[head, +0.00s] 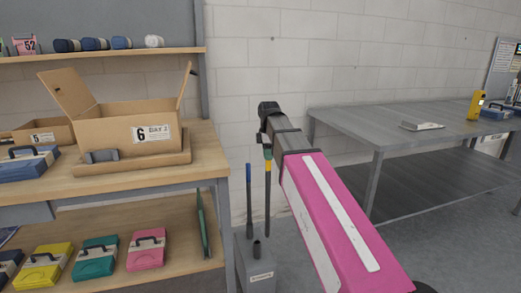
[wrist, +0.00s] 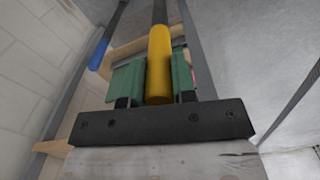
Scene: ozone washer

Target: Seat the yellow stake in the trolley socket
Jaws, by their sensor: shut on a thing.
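My gripper (head: 267,151) is shut on the yellow stake (head: 268,168), gripping it at its yellow upper part. The stake hangs roughly upright, with its dark shaft pointing down. In the wrist view the yellow stake (wrist: 159,60) sits between the green finger pads of my gripper (wrist: 158,82). The grey trolley (head: 259,280) stands below, with a short dark socket (head: 257,249) on top. In the head view the stake's lower end is just above and right of this socket; I cannot tell the depth gap. A blue-topped stake (head: 249,182) stands upright at the trolley's left.
A wooden bench (head: 215,165) with an open cardboard box (head: 115,122) and coloured cases below is at left. A green pointed item (head: 203,225) leans on its lower shelf. A grey metal table (head: 375,125) is at right.

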